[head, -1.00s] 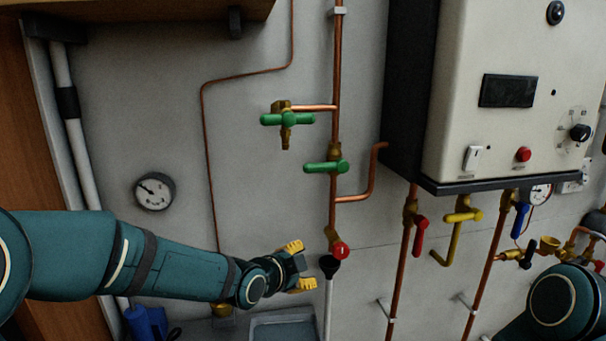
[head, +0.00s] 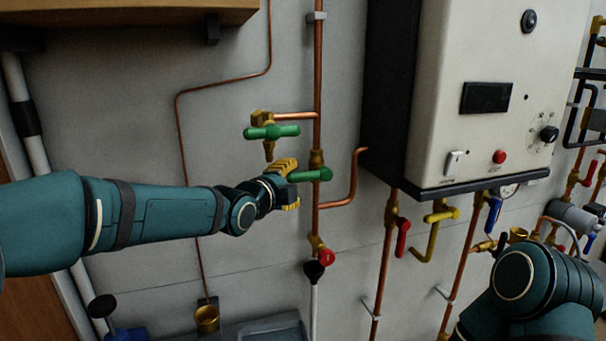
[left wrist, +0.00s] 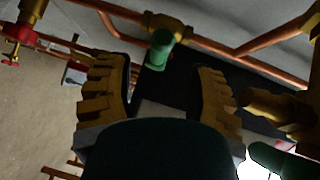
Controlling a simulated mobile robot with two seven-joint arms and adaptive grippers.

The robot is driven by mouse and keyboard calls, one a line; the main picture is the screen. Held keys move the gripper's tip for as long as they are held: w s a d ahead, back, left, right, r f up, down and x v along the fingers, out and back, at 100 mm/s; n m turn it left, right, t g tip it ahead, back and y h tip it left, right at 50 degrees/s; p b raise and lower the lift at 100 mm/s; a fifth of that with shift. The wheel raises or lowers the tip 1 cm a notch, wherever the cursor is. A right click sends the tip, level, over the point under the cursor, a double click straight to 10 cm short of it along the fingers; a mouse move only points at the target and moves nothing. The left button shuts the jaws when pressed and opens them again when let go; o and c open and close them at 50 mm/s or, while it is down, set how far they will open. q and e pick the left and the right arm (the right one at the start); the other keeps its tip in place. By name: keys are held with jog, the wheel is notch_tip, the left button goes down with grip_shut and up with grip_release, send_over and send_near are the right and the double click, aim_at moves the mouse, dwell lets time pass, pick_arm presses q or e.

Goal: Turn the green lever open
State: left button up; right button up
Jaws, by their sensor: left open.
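Two green levers show in the head view. The upper green lever (head: 271,131) lies level across a brass tap on a side branch. The lower green lever (head: 316,174) lies roughly level on the vertical copper pipe (head: 317,80). My left gripper (head: 287,186), with yellow fingers, is open at the left end of the lower lever and hides that end. In the left wrist view, the fingers (left wrist: 160,92) are apart, and the lower lever's green end (left wrist: 160,48) appears between them, farther ahead. Contact cannot be told. Another green handle (left wrist: 285,162) with brass shows at lower right.
The grey boiler box (head: 490,90) stands right of the pipe. A red-handled valve (head: 326,257) sits below the lower lever, and red (head: 402,238) and yellow (head: 440,215) valves hang under the box. A wooden shelf (head: 130,14) is above.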

aim_at(300, 178)
pick_arm(q)
jog(key=shift+p+x, duration=0.6)
jog(key=shift+x, duration=2.55)
grip_shut()
